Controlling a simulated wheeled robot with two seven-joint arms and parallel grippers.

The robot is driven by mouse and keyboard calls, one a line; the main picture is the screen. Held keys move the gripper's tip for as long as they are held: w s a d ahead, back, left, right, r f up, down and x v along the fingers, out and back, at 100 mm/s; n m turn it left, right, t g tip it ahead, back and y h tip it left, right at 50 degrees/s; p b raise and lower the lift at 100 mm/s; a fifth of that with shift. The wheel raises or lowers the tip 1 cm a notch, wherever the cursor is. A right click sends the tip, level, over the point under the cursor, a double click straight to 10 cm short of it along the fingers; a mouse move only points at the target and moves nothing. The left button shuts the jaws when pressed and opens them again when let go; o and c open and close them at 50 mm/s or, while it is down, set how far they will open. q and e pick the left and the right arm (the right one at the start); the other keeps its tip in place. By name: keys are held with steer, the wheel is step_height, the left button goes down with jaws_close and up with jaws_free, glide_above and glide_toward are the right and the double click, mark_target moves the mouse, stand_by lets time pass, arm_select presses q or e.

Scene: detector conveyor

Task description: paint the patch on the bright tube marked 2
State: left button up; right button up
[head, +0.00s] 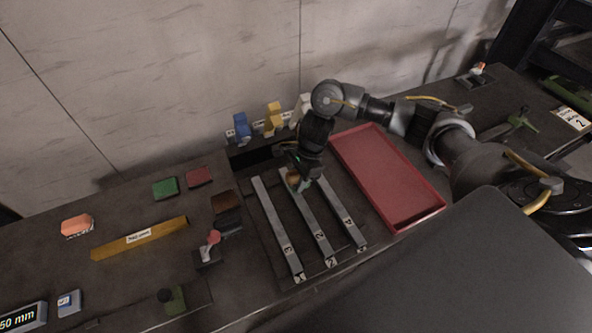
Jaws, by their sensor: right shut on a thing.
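Three grey tubes lie side by side on a dark rack. The middle tube (309,212) carries a label marked 2. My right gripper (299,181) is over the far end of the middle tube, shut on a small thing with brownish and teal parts. Whether that thing touches the tube cannot be told. The gripper hides the tube's far end, and no patch can be made out. My left gripper is not in view.
A red tray (422,211) stands right of the tubes. Blue (241,127) and yellow (273,117) holders stand behind. Left are a yellow bar (139,239), green (165,188) and red (199,177) blocks, and a red-topped item (210,249). A dark panel covers the lower right.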

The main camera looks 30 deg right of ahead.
steer(key=shift+w+a+r+p, duration=0.1)
steer(key=shift+r+p, duration=0.45)
steer(key=shift+r, duration=0.55)
